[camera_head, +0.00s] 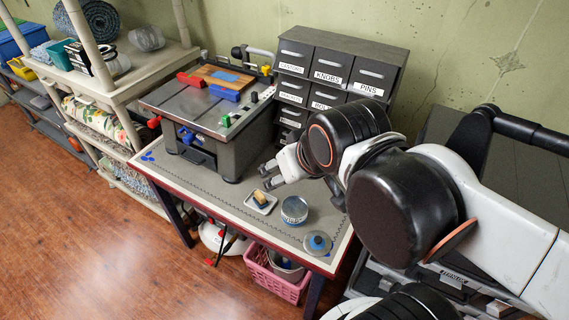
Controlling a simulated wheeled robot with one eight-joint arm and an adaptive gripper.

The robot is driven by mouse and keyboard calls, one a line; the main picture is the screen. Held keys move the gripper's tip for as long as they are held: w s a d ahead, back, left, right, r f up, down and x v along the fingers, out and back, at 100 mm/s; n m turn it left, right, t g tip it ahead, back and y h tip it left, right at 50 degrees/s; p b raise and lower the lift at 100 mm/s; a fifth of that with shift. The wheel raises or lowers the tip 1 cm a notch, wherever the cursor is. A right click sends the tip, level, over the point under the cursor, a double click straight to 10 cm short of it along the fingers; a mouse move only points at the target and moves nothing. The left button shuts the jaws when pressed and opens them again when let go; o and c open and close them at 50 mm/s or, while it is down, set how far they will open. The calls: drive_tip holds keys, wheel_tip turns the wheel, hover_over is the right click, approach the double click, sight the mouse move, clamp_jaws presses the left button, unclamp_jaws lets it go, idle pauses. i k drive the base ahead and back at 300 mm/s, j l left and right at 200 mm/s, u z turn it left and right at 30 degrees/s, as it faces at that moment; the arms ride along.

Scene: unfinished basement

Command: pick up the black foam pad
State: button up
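My gripper (303,186) hangs over the workbench (228,196), near its front right part, pointing down. One finger shows on the left and part of another on the right, with a gap between them, so it looks open. My arm hides part of it. A small pale dish (251,205) on the bench, below and left of my gripper, holds a small yellowish and dark piece (260,197). I cannot tell whether its dark part is the black foam pad. No other black pad is clearly visible.
A grey machine (209,113) stands at left. Labelled drawers (330,75) stand behind. A pink basket (275,278) is below the bench.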

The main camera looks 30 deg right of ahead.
sight(261, 200)
drive_tip(key=j, duration=0.2)
drive_tip(key=i+j, duration=0.15)
drive_tip(key=i+j+z, duration=0.15)
drive_tip(key=j+z, duration=0.3)
drive_tip(key=j, duration=0.2)
drive_tip(key=j+z, duration=0.4)
drive_tip(key=j, duration=0.25)
drive_tip(key=l+z, duration=0.1)
drive_tip(key=z, duration=0.35)
drive_tip(key=i+l+z, duration=0.1)
drive_tip(key=z, duration=0.35)
drive_tip(key=k+j, duration=0.15)
drive_tip(key=j+z, duration=0.05)
